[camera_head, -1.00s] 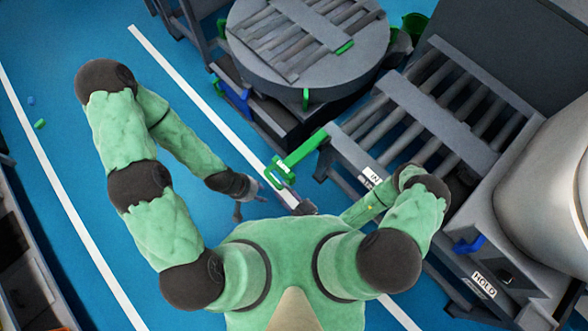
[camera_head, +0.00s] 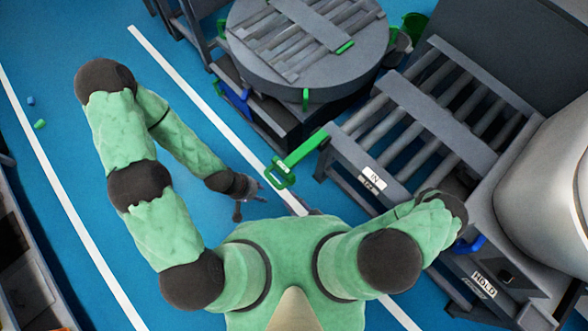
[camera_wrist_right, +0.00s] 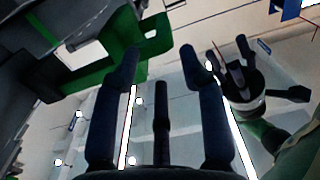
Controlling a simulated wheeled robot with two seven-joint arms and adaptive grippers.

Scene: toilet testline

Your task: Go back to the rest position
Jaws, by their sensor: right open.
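My left gripper (camera_head: 251,203) hangs over the blue floor left of the conveyor, with its fingers spread and nothing between them. It also shows in the right wrist view (camera_wrist_right: 235,68), to the right of my right gripper's fingers. My right gripper (camera_wrist_right: 160,60) is open and empty, its two dark fingers apart. In the head view only a small dark part of it shows above my torso; the rest is hidden. A green handle-like bracket (camera_head: 297,160) on the conveyor end is near it but apart. It also shows at upper left in the right wrist view (camera_wrist_right: 100,68).
A roller conveyor (camera_head: 350,152) stands at the right, close to my right arm. A round roller turntable (camera_head: 305,82) is at the top. A large whitish rounded object (camera_head: 550,190) is at the far right. The blue floor (camera_head: 60,110) at the left is mostly clear.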

